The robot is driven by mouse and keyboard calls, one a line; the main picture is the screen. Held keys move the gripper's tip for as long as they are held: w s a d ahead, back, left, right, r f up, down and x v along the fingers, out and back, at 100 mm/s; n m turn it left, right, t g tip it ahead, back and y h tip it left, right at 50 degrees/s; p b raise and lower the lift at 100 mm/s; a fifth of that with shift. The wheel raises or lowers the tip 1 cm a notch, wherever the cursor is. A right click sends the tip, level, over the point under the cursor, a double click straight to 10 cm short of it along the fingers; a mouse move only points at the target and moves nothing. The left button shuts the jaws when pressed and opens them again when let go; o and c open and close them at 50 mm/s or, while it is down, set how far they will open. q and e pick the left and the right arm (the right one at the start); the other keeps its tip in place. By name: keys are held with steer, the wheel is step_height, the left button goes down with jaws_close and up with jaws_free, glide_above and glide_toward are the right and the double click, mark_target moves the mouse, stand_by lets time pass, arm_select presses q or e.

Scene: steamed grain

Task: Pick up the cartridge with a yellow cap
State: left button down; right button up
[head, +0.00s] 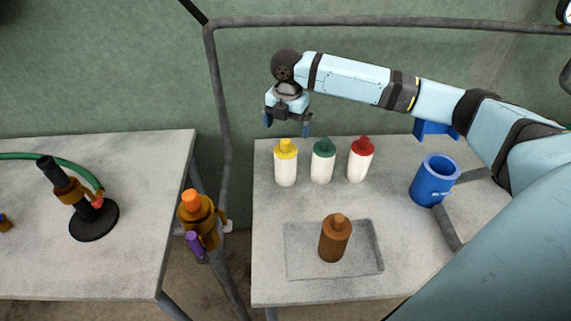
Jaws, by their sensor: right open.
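The cartridge with a yellow cap (286,169) stands upright near the back left of the right-hand table. Its body is white. My right gripper (287,121) is open, with blue fingers pointing down. In the picture it is just above the yellow cap, and it appears apart from it; the exact depth between them is hard to tell. My left gripper is not in view.
White cartridges with a green cap (323,164) and a red cap (360,163) stand to the right. A brown bottle (335,239) stands on a shallow tray (367,264). A blue cup (434,181) is at the right. A grey pipe (221,120) runs between the tables.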

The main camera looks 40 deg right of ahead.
mark_target(286, 141)
step_height(286, 141, down, 9)
steer(key=shift+w+a+b, duration=0.15)
steer(key=shift+b, duration=0.45)
steer(key=shift+r, duration=0.1)
steer(key=c, duration=1.4)
